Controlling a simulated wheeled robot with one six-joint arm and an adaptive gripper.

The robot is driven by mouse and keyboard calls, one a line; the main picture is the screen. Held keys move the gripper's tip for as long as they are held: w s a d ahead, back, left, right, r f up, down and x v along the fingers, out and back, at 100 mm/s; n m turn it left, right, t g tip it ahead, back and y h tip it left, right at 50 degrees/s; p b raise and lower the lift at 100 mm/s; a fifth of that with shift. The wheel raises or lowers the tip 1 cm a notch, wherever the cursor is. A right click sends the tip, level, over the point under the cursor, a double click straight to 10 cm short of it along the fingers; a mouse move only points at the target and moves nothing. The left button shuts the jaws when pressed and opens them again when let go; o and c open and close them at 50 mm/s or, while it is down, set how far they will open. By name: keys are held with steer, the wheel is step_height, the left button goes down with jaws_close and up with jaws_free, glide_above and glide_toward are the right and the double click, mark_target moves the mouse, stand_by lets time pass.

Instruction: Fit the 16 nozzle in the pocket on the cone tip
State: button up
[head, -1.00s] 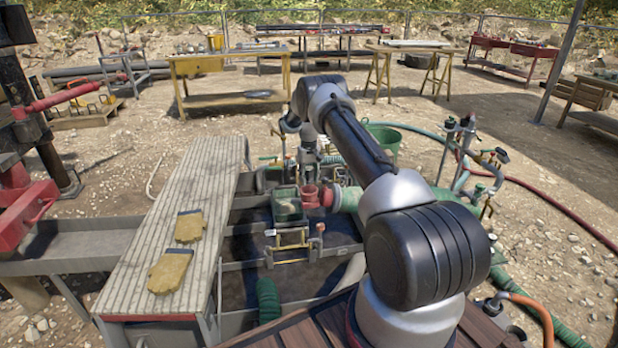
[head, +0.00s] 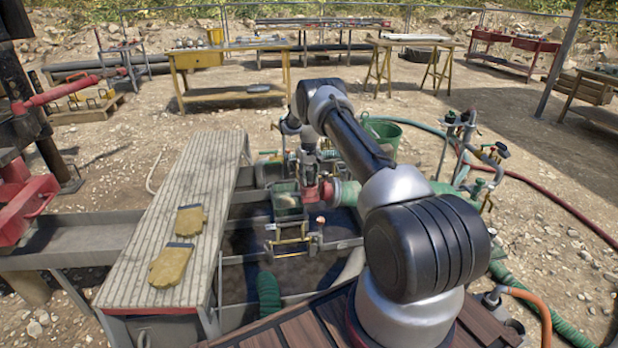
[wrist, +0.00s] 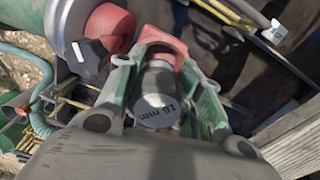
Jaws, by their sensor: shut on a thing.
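The 16 nozzle is a grey metal cylinder (wrist: 157,97) marked "16 mm", seen end-on in the wrist view. My gripper (wrist: 165,85) is shut on it, with green-edged fingers on either side. A red part (wrist: 155,35) shows just beyond the nozzle, joined to the red and grey pipe end (wrist: 105,32); I cannot tell whether the nozzle touches it. In the head view my gripper (head: 310,180) points down above the red fitting (head: 327,190). The cone tip pocket cannot be made out; the gripper and nozzle cover that area.
A green box (head: 288,208) stands left of the red fitting, over the open tank (head: 290,270). A slatted walkway (head: 215,165) with two yellow gloves (head: 180,245) runs along the left. Green hoses and valves (head: 465,150) stand to the right.

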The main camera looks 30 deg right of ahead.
steer(key=shift+f, duration=0.25)
steer(key=shift+f, duration=0.45)
steer(key=shift+s+f, duration=0.1)
steer(key=o, duration=1.1)
steer(key=shift+f, duration=0.1)
step_height(320, 180, up, 12)
steer(key=shift+r, duration=0.1)
steer(key=shift+f, duration=0.2)
